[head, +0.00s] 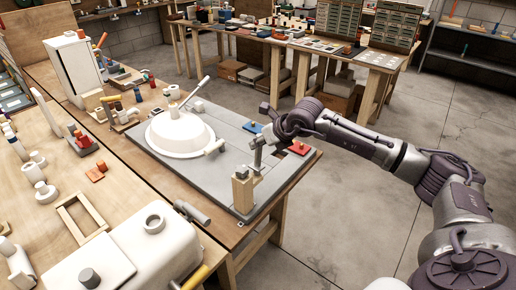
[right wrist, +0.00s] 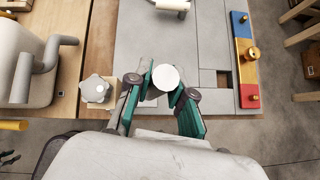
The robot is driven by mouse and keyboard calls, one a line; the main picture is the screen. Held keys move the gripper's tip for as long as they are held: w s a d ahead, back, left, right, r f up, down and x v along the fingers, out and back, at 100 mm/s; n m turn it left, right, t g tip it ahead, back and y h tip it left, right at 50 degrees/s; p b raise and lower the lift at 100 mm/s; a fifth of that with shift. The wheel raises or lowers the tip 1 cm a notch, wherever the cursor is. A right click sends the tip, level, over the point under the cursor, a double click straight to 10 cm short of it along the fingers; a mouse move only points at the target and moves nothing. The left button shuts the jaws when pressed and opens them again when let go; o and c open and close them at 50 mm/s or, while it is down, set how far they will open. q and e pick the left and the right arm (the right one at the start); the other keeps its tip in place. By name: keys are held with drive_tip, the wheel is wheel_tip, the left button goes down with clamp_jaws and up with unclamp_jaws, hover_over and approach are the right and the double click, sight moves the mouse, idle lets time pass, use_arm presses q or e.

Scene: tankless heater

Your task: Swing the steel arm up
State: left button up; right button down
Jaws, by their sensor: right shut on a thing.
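My right gripper (head: 262,144) is over the near right corner of a grey board (head: 222,185) on the workbench. In the right wrist view its two green-sided fingers (right wrist: 165,92) are shut on a pale round end (right wrist: 166,77), which I take to be the end of the steel arm. The rest of the steel arm is mostly hidden by the gripper and cannot be told clearly. An upright wooden block (head: 242,192) stands just beside and below the gripper. My left gripper is not in view.
A white dome-shaped basin (head: 180,134) sits on the board. A blue, yellow and red strip (right wrist: 243,60) lies along the board's edge, near a square opening. A grey star knob (right wrist: 96,88) is to the left. A white tank (head: 150,245) lies in the foreground.

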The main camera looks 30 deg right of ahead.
drive_tip(key=shift+s+a+n+h+b, duration=0.2)
drive_tip(key=shift+a+n+h+b, duration=0.1)
drive_tip(key=shift+a+h+b, duration=0.25)
drive_tip(key=c, duration=1)
unclamp_jaws()
drive_tip(key=v, duration=1.2)
drive_tip(key=shift+s+f, duration=0.15)
